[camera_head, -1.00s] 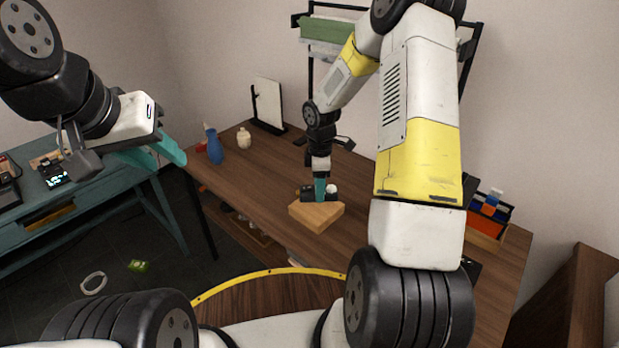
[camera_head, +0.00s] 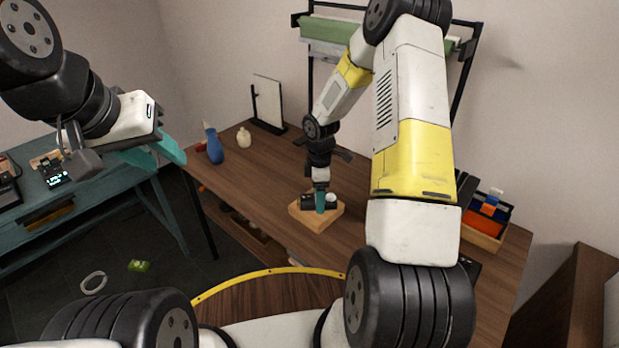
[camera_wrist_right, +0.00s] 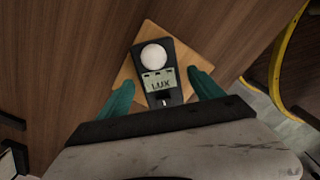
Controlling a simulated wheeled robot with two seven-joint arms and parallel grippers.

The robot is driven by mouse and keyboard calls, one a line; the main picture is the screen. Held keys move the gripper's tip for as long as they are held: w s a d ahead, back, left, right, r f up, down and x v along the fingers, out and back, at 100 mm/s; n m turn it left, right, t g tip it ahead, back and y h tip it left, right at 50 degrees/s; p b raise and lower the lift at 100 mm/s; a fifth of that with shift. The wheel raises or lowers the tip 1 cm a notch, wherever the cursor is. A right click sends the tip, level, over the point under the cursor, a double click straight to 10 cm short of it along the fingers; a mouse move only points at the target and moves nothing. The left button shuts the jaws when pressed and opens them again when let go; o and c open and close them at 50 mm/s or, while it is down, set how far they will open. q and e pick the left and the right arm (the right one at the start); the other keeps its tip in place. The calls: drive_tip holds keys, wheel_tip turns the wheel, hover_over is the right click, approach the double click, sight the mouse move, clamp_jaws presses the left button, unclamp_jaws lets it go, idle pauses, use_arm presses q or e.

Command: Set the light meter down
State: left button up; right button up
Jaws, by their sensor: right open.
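The light meter (camera_wrist_right: 158,75) is a dark slim device with a white dome and a LUX display. It lies on a light wooden block (camera_wrist_right: 204,62) on the brown table. In the head view the meter (camera_head: 307,203) shows as a dark shape on the block (camera_head: 316,224), partly hidden by my right gripper. My right gripper (camera_wrist_right: 160,88) is open, with one teal finger on each side of the meter and visible gaps between. In the head view this gripper (camera_head: 320,201) points down over the block. My left gripper (camera_head: 160,153) is open and empty, raised at the left, away from the meter.
A blue vase (camera_head: 215,149), a cream bottle (camera_head: 243,138) and a white panel (camera_head: 268,103) stand at the table's back left. A teal desk (camera_head: 95,205) stands at the left. Table around the block is clear.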

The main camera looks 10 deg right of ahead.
drive_tip(key=s+r+m+t, duration=0.1)
drive_tip(key=s+r+m, duration=0.1)
drive_tip(key=r, duration=0.9)
drive_tip(key=s+r+m, duration=0.2)
drive_tip(key=r, duration=0.9)
drive_tip(key=s+a+r+m+t+y, duration=0.1)
drive_tip(key=s+r+m, duration=0.4)
drive_tip(key=s, duration=0.5)
drive_tip(key=s+a+r+m+t+y, duration=0.1)
drive_tip(key=s+a+r+m+t, duration=0.1)
drive_tip(key=s+r+m+t, duration=0.2)
drive_tip(key=s+r+m, duration=0.2)
drive_tip(key=s+r, duration=0.2)
drive_tip(key=s, duration=0.2)
drive_tip(key=shift+m, duration=0.3)
